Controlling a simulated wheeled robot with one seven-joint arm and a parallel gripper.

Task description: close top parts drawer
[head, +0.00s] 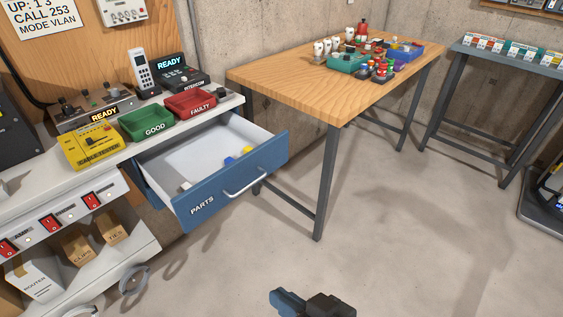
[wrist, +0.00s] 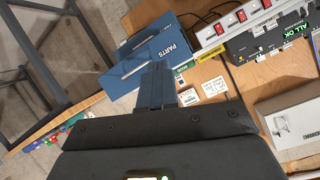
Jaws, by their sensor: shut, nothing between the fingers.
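The parts drawer (head: 235,178) is pulled well out from under the white bench. Its blue front is marked PARTS and has a pale bar handle (head: 245,182). Its white inside holds a blue item (head: 230,161), a yellow item (head: 247,150) and a grey item near the front left. My gripper (head: 284,300) shows at the bottom of the head view, apart from the drawer, with clear floor between. In the wrist view the blue fingers of my gripper (wrist: 157,78) are together and empty, and the blue drawer front (wrist: 150,58) shows turned around beyond them.
The white bench (head: 115,152) holds a green GOOD bin (head: 146,123), a red FAULTY bin (head: 190,104) and a yellow tester (head: 92,146). A wooden table (head: 300,82) with a dark leg (head: 327,185) stands close right of the drawer. The floor in front is clear.

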